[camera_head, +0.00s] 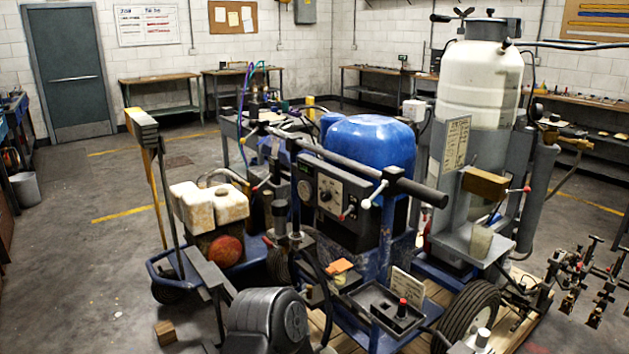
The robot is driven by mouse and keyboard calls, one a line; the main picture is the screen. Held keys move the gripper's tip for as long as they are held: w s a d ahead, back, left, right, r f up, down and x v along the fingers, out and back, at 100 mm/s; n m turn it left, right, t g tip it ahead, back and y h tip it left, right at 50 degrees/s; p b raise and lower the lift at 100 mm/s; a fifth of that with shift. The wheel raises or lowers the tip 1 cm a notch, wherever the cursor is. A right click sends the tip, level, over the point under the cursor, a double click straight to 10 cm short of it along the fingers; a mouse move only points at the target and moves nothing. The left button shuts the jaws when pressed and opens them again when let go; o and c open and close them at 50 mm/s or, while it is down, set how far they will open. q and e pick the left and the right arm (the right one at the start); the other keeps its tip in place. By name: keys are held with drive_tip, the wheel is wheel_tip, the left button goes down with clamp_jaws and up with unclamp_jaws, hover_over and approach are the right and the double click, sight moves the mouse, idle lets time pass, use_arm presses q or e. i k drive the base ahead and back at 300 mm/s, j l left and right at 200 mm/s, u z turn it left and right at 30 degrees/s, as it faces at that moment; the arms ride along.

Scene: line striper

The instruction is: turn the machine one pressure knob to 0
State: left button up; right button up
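The line-striping machine fills the middle of the view, with a blue rounded tank or cover (370,145). A grey control panel (352,193) faces me on its front. On the panel are a round gauge (305,190) and a dark round knob (326,196). The markings around the knob are too small to read, so I cannot tell its setting. I make out neither of my grippers in this view, and nothing is seen touching the knob.
A black handlebar (420,192) crosses above and right of the panel. A white tank (480,85) stands at the right. A dark rounded housing (265,318), a tray with a red knob (402,307) and a wheel (468,316) crowd the front. Floor is open at left.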

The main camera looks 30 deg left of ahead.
sight(325, 195)
drive_tip(key=i+j, duration=0.1)
drive_tip(key=j, duration=0.65)
drive_tip(key=i+j, duration=0.1)
drive_tip(key=j, duration=0.7)
